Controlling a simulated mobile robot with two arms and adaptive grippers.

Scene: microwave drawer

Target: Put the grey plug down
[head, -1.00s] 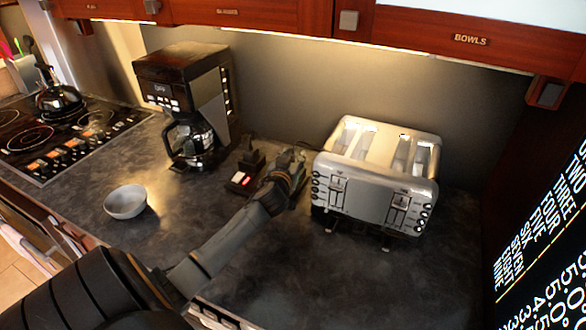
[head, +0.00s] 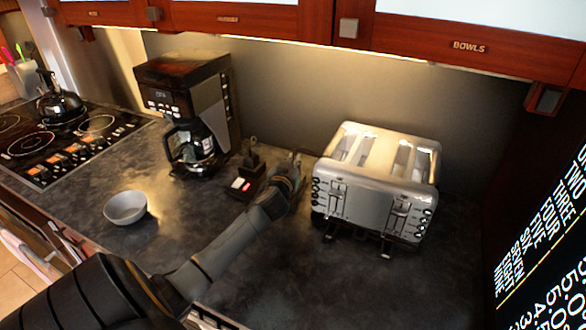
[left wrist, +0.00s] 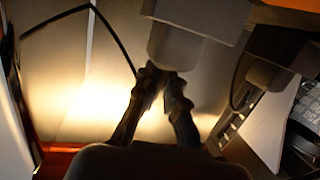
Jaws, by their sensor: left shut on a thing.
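My left gripper (head: 296,163) reaches over the counter between the power strip and the toaster. In the left wrist view its fingers (left wrist: 160,85) are shut on the grey plug (left wrist: 190,50), a blocky grey body just beyond the fingertips. In the head view the plug is hidden or too small to make out at the gripper. I cannot tell whether the plug touches the counter. A power strip (head: 241,186) with a lit red switch lies left of the gripper, with a black plug (head: 252,158) standing on it. My right gripper is not in view.
A silver toaster (head: 375,190) stands close to the right of the gripper. A coffee maker (head: 190,110) stands behind left. A grey bowl (head: 125,208) is on the counter at the left, near the stove (head: 60,145). The counter in front of the toaster is clear.

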